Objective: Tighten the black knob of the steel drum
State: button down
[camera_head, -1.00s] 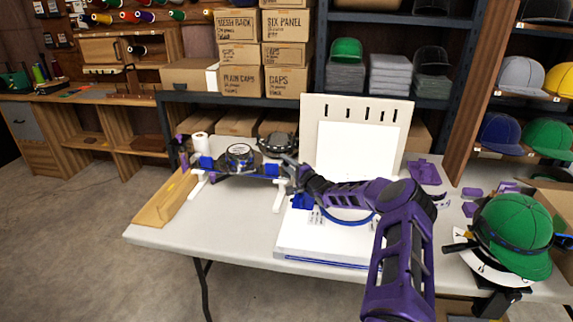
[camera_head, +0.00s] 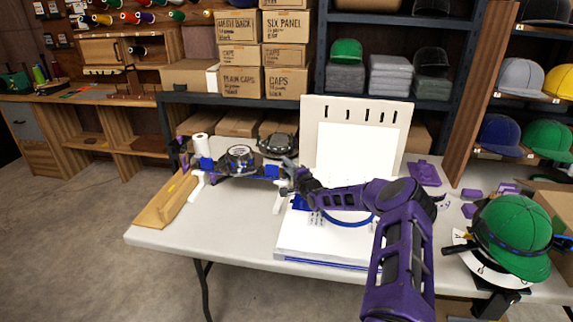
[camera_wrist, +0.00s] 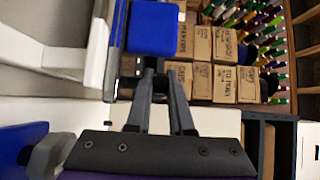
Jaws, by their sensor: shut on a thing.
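A round dark drum with a pale disc (camera_head: 240,156) sits on a blue and white stand (camera_head: 205,164) at the left of the table. My gripper (camera_head: 287,176) is at the right end of this stand, beside the blue bar. In the wrist view my gripper's fingers (camera_wrist: 157,78) converge on a small dark part just below a blue block (camera_wrist: 153,28). This part seems to be the black knob, mostly hidden between the fingertips. I cannot tell how tight it is.
A white board (camera_head: 356,150) stands upright behind my arm. A green cap (camera_head: 513,234) sits on a holder at the right of the table (camera_head: 225,225). The table's front left is clear.

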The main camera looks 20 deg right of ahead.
jog(key=m+h, duration=0.2)
jog(key=h, duration=0.2)
jog(key=m+g+h, duration=0.1)
jog(key=m+h, duration=0.2)
jog(key=h, duration=0.1)
jog(key=shift+a+p, duration=0.15)
jog(key=shift+p, duration=0.25)
jog(key=shift+m+g+h+b, duration=0.75)
jog(key=shift+m+g+h, duration=1.3)
jog(key=shift+h, duration=0.65)
jog(key=shift+m+h, duration=0.3)
jog(key=shift+m, duration=0.05)
jog(key=c, duration=1.1)
grip_release()
jog(key=p+v, duration=0.2)
jog(key=v, duration=1.5)
jog(key=shift+s+r, duration=0.1)
jog(key=shift+r, duration=0.1)
